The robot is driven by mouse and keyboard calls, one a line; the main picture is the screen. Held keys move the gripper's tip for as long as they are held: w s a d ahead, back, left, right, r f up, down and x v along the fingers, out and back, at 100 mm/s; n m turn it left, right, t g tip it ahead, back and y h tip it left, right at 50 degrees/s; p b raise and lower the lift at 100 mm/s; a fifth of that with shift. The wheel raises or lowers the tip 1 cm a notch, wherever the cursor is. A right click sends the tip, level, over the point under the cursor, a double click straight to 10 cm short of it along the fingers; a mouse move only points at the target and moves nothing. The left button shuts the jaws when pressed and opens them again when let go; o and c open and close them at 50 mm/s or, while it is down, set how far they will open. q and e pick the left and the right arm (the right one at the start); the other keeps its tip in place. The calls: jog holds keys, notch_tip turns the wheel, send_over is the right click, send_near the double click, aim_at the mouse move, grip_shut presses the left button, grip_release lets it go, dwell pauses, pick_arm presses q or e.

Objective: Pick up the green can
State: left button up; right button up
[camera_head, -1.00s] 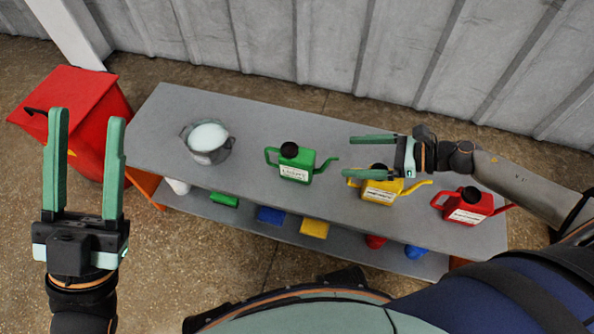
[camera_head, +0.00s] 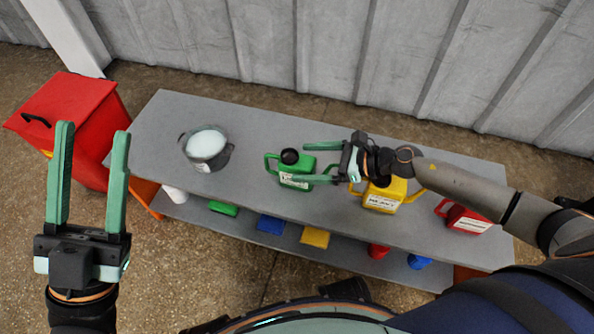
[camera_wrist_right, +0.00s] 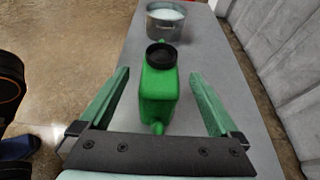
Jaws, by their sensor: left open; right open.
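The green can (camera_head: 297,171) stands upright on the grey table top, with a black cap and a white label. In the right wrist view the green can (camera_wrist_right: 159,88) stands between my two open fingers, a little beyond their middle, with a gap on each side. My right gripper (camera_head: 306,163) is open, with its fingers pointing left at the can; it also shows in the right wrist view (camera_wrist_right: 160,82). Part of the can's spout side is hidden by the gripper in the head view. My left gripper (camera_head: 93,150) is open and empty, in front of the table's left end.
A yellow can (camera_head: 383,197) stands beneath my right wrist, and a red can (camera_head: 463,217) further right. A grey pot (camera_head: 206,150) with white contents stands left of the green can. A red bin (camera_head: 70,125) is at the left. Several small coloured items lie on the lower shelf.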

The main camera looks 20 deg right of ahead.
jog(key=shift+w+a+f, duration=0.15)
jog(key=shift+w+a, duration=0.1)
jog(key=shift+a, duration=0.05)
grip_shut()
dwell(0.6)
